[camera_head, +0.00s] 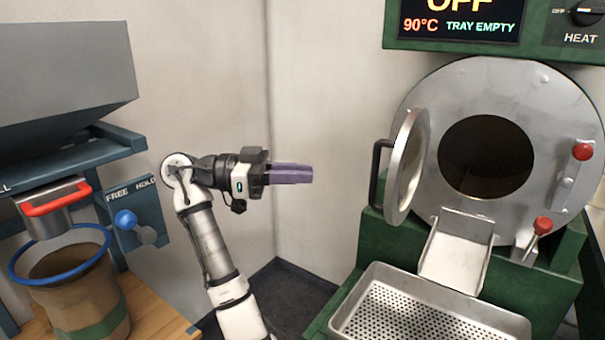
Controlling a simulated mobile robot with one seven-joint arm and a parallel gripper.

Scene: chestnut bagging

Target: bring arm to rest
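My gripper (291,173) is at the end of my raised arm in the middle of the head view. It points right, in free air in front of the pale wall corner, between the bagging stand and the roaster. Its purple fingers are seen from the side and overlap, so the gap between them cannot be made out. No object shows in it. The gripper touches nothing that I can see.
At right stands a green roaster with an open round door (408,168), a chute (456,255) and a perforated tray (425,325). Its display reads OFF, 90°C, TRAY EMPTY. At left, a bag (85,300) with a blue ring (18,268) sits below a red-handled gate (57,198).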

